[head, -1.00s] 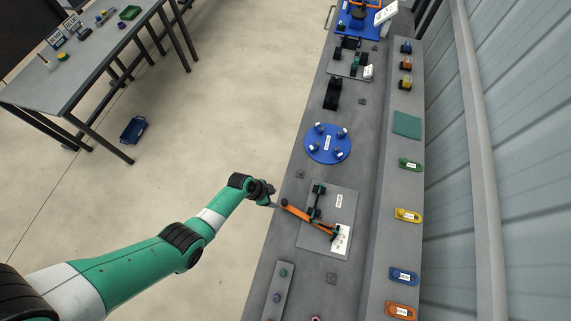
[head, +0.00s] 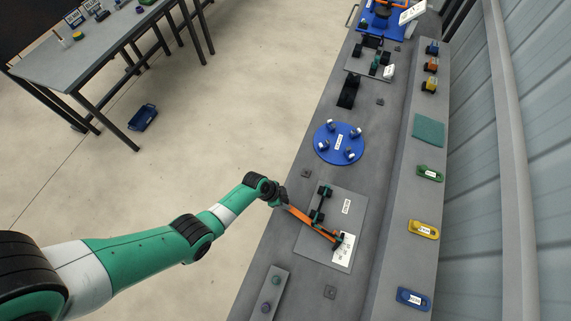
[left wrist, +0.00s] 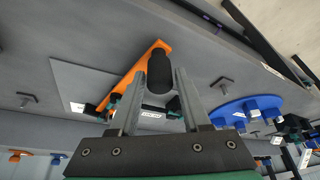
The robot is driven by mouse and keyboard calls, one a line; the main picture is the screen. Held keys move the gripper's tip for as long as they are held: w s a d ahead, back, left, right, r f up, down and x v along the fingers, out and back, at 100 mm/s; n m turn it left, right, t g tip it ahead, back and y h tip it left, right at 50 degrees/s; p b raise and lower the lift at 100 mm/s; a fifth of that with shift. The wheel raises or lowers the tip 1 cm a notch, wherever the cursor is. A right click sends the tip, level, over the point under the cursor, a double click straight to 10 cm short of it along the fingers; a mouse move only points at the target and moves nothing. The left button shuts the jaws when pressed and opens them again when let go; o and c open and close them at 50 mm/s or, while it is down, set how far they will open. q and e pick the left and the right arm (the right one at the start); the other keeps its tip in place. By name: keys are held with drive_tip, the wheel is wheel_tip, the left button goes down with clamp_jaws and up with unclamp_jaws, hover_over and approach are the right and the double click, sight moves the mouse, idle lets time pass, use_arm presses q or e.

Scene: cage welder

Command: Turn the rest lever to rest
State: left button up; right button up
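The rest lever (head: 313,223) is an orange bar on a grey plate (head: 352,207). It slants from a dark pivot at the lower right to its free end at the plate's left side. In the left wrist view its orange arm (left wrist: 148,67) carries an upright black handle (left wrist: 160,72). My left gripper (head: 281,196) is at the lever's free end. In the left wrist view its two fingers (left wrist: 162,82) stand on either side of the handle, seemingly closed on it. A white label (head: 343,248) lies by the pivot. My right gripper is not in view.
A blue round plate (head: 326,153) with several small posts is beyond the lever plate. A grey strip with buttons (head: 268,292) is nearer. Coloured parts, including a yellow one (head: 423,230), line the right ledge. Open floor lies left of the bench.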

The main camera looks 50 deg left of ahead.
use_arm(q)
clamp_jaws()
idle(1.1)
